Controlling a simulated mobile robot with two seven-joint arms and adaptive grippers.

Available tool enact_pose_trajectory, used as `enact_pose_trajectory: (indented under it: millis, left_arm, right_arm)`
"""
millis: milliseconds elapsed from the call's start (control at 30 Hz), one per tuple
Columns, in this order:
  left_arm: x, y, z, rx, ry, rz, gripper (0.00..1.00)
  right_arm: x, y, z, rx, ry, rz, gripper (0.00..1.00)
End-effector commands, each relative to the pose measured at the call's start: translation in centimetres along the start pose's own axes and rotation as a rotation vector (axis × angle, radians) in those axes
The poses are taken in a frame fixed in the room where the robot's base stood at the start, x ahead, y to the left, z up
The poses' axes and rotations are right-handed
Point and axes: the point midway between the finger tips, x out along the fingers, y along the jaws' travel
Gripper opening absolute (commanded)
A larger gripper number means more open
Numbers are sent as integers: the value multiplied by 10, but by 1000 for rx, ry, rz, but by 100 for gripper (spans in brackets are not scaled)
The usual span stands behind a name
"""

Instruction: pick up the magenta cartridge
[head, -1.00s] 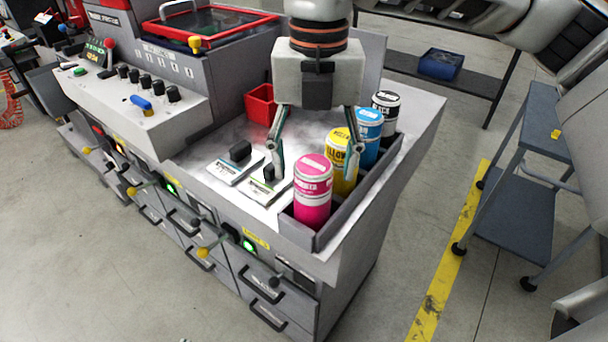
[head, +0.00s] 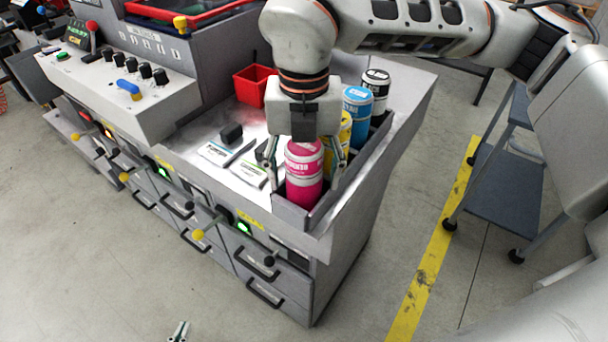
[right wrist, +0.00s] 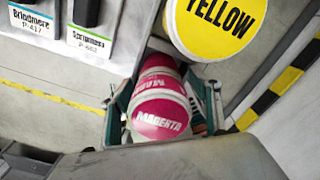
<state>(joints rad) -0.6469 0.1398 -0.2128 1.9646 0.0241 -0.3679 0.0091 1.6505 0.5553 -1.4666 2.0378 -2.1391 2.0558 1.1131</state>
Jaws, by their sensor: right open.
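The magenta cartridge (head: 304,175) stands upright in the front compartment of the grey rack (head: 322,214). My right gripper (head: 305,165) is open, with one finger on each side of the cartridge. In the right wrist view, the magenta cartridge (right wrist: 160,118) lies between the fingers of my right gripper (right wrist: 163,108); I cannot tell whether they touch it. Only the fingertips of my left gripper (head: 178,332) show at the bottom edge of the head view, low over the floor and far from the cartridge; its opening is unclear.
Behind it in the rack stand the yellow cartridge (head: 345,130), partly hidden by my right gripper, the cyan cartridge (head: 357,112) and the black cartridge (head: 376,88). Left are a red bin (head: 250,87) and two labelled cards with black blocks. A blue-grey cart (head: 503,190) stands right.

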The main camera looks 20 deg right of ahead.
Motion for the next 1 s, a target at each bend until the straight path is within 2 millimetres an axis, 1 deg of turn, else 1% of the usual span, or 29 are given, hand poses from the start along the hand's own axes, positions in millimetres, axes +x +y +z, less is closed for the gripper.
enact_pose_trajectory:
  millis: [33, 67, 100, 167, 200, 233, 533, 667, 767, 867, 1000]
  left_arm:
    - [0, 0, 0, 0, 0, 0, 0]
    - [0, 0, 0, 0, 0, 0, 0]
    - [0, 0, 0, 0, 0, 0, 0]
    - [0, 0, 0, 0, 0, 0, 0]
    - [0, 0, 0, 0, 0, 0, 0]
    - [0, 0, 0, 0, 0, 0, 0]
    - [0, 0, 2, 0, -3, 0, 0]
    - [1, 0, 4, -1, -5, 0, 0]
    - [1, 1, 4, -1, -6, 1, 0]
    - [1, 1, 6, -1, -6, 1, 0]
    - [2, 1, 7, -1, -7, 1, 0]
  right_arm:
    - [0, 0, 0, 0, 0, 0, 54]
    - [0, 0, 0, 0, 0, 0, 46]
    - [0, 0, 0, 0, 0, 0, 36]
    - [0, 0, 0, 0, 0, 0, 20]
    - [0, 0, 0, 0, 0, 0, 10]
    - [0, 0, 0, 0, 0, 0, 8]
    - [-2, 0, 0, 0, -1, 2, 8]
    - [-9, 1, 1, 0, -3, 3, 8]
    - [-19, 1, 1, 1, -3, 3, 8]
    - [-34, 1, 1, 0, -4, 4, 8]
    - [-61, 1, 1, 1, -6, 4, 8]
